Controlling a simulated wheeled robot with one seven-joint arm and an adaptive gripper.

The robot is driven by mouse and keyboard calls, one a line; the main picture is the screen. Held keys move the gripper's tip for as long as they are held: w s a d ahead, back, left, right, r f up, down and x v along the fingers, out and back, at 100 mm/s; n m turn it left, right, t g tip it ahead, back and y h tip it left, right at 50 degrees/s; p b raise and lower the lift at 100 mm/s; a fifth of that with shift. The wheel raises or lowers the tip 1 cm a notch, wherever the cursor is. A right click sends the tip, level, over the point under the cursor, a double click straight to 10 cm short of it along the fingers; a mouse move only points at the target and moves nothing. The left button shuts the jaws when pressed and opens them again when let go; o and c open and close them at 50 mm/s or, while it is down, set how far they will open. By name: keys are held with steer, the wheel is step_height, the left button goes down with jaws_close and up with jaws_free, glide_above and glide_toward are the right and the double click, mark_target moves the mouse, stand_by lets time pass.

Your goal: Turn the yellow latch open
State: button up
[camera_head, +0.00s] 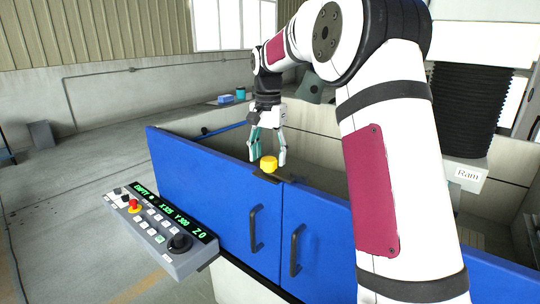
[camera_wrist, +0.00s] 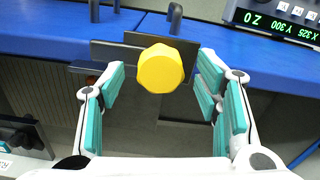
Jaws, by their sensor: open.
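The yellow latch (camera_head: 269,164) is a faceted knob on a dark plate at the top edge of the blue doors, near the seam between them. In the wrist view the yellow latch (camera_wrist: 160,68) sits between and just beyond my fingertips. My gripper (camera_head: 267,157) is above the latch, pointing down, with its teal-padded fingers spread to either side. In the wrist view my gripper (camera_wrist: 160,88) is open, with a gap visible between each finger and the knob. The dark plate (camera_wrist: 150,45) lies under the knob. No contact shows.
The blue doors (camera_head: 222,205) have two black handles (camera_head: 254,229). A control panel (camera_head: 165,232) with a green display juts out at the left. A block labelled Ram (camera_head: 468,174) stands at the right. Open floor (camera_head: 90,180) lies to the left.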

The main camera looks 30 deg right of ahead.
steer(key=shift+f, duration=0.55)
jaws_close()
